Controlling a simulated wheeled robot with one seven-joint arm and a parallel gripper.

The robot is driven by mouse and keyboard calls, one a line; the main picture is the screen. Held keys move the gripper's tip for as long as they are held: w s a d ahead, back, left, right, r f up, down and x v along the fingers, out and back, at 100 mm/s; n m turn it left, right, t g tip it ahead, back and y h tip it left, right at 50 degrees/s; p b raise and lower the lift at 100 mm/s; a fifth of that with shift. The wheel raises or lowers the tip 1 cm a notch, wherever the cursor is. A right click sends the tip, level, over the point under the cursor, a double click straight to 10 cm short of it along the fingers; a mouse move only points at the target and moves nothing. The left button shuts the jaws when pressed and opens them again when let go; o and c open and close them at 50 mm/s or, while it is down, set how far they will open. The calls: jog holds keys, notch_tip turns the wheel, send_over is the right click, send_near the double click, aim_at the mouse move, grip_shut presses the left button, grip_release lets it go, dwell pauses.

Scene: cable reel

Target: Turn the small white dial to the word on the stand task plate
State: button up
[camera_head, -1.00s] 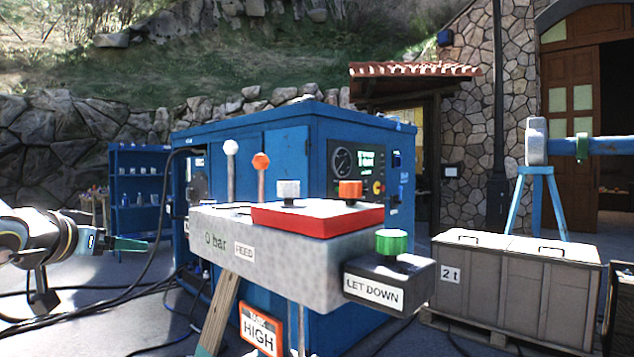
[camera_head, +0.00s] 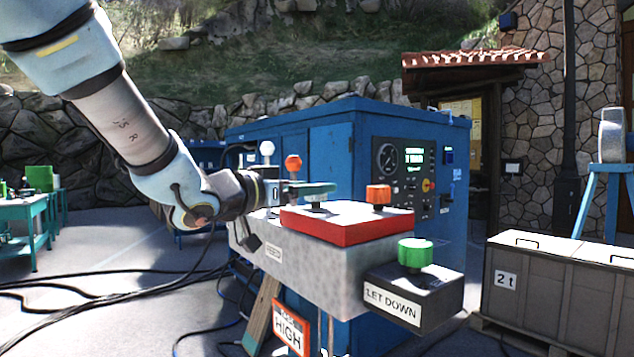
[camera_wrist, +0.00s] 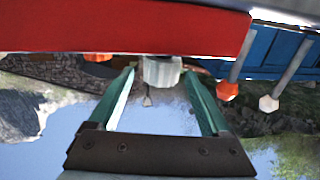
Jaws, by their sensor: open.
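The small white dial (camera_wrist: 161,71) sits on the red-topped panel (camera_wrist: 120,30). In the wrist view it is between the tips of my open green fingers (camera_wrist: 158,76), with a gap visible on either side. In the head view my gripper (camera_head: 318,188) reaches in from the left at the dial's height and hides most of it; the dial's pointer cannot be made out. An orange-framed plate (camera_head: 291,331) hangs below the stand's grey beam (camera_head: 335,275) and reads "HIGH"; its upper line is too small to read.
An orange knob (camera_head: 378,196) stands on the same panel, right of the dial. A green knob (camera_head: 415,252) sits on the black "LET DOWN" box (camera_head: 413,292). White-tipped (camera_head: 267,148) and orange-tipped (camera_head: 293,163) levers rise close behind my gripper. The blue cabinet (camera_head: 340,150) stands behind.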

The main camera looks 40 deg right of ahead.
jog(key=shift+w+d, duration=0.15)
jog(key=shift+d, duration=0.9)
grip_shut()
